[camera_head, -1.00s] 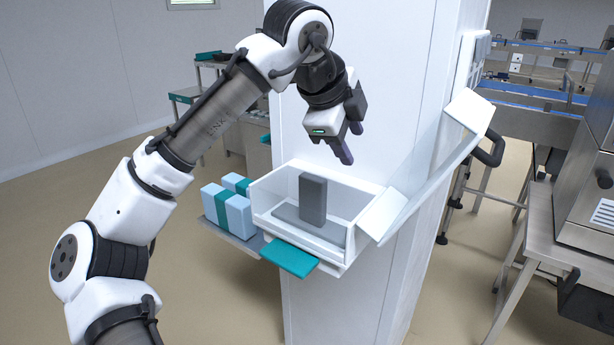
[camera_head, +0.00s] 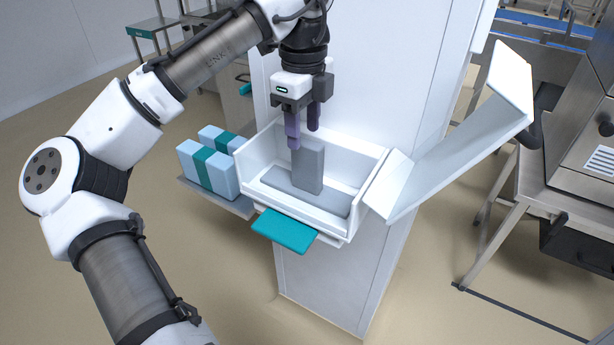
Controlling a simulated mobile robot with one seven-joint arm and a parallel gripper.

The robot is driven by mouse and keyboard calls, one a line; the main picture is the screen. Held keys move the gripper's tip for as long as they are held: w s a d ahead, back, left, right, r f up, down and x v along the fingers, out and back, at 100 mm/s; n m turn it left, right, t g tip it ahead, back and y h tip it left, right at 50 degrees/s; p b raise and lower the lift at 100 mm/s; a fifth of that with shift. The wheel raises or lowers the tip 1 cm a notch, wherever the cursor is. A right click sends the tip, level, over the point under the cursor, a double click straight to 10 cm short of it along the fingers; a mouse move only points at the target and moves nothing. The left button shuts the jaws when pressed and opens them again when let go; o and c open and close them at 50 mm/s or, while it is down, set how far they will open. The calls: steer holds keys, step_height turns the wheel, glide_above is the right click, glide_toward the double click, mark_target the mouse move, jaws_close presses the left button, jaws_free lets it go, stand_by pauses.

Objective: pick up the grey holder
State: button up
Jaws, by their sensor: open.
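The grey holder (camera_head: 311,170) is an upright grey block on a flat grey base, inside a white open-topped box (camera_head: 366,162) on the front of a white column. My gripper (camera_head: 303,137) points straight down above the box, at the top of the upright block. Its two purple-grey fingers are apart, with nothing seen held between them. The nearer finger overlaps the block's upper left corner in the picture. I cannot tell whether the fingers touch the block or stand around it.
The box's white lid (camera_head: 470,140) hangs open to the right. A teal flap (camera_head: 284,230) juts out in front. Light blue packs with teal bands (camera_head: 207,168) sit on a grey shelf (camera_head: 222,199) at the left. A steel table (camera_head: 515,195) stands further right.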

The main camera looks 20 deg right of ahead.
mark_target(307, 142)
steer(key=shift+d+f+p, duration=0.2)
steer(key=shift+f+p, duration=0.1)
steer(key=shift+f, duration=1.2)
steer(key=shift+d+f+p, duration=0.15)
steer(key=shift+f+p, duration=0.15)
steer(key=shift+f, duration=1.2)
jaws_close()
